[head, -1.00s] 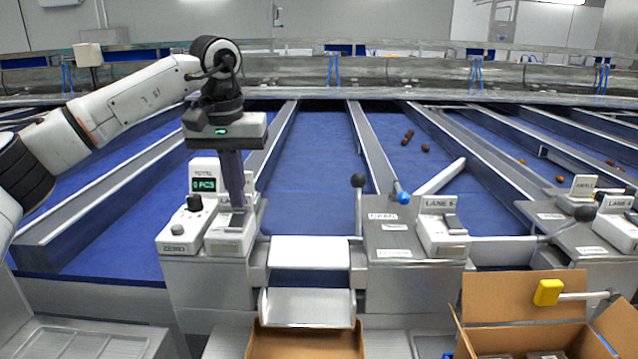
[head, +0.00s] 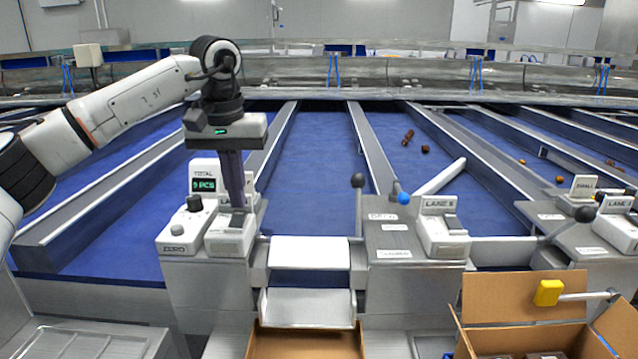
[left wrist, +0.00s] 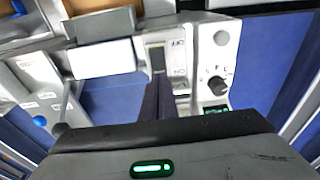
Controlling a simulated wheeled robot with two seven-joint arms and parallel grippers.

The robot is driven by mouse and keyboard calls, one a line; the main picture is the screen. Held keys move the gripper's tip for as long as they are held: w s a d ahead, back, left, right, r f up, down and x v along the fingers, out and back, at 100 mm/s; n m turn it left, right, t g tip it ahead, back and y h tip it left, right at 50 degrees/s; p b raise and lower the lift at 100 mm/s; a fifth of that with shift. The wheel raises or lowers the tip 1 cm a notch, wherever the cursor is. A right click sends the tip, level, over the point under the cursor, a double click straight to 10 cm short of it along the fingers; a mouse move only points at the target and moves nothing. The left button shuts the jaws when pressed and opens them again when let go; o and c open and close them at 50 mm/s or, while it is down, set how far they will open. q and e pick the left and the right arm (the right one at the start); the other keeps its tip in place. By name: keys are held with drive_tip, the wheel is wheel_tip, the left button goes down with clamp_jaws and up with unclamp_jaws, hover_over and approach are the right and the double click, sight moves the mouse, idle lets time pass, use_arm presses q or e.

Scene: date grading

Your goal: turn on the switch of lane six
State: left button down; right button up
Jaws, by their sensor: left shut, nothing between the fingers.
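The fingertips are at or just above the rocker; contact cannot be told. The left wrist view shows the fingers (left wrist: 157,100) over the box, where OFF-like lettering shows beside the rocker (left wrist: 157,60). The box's lane label is hidden behind the gripper. Another switch box (head: 442,235), labelled LANE 5, stands to the right. My right gripper is not in view.
A counter display (head: 204,184) and a black ZERO knob (head: 194,203) sit just left of the fingers. A black-knobbed lever (head: 358,181) and a blue-tipped handle (head: 403,198) stand to the right. Blue lanes (head: 315,160) lie behind; an open carton (head: 525,296) is at front right.

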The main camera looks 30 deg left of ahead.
use_arm(q)
drive_tip(key=shift+f+b, duration=0.35)
drive_tip(key=shift+f, duration=0.45)
idle(0.9)
wheel_tip(320, 180, up, 3)
drive_tip(key=p, duration=0.3)
drive_tip(key=shift+r, duration=0.9)
wheel_tip(320, 180, up, 2)
drive_tip(key=shift+r, duration=0.2)
drive_tip(key=shift+f, duration=0.1)
idle(0.3)
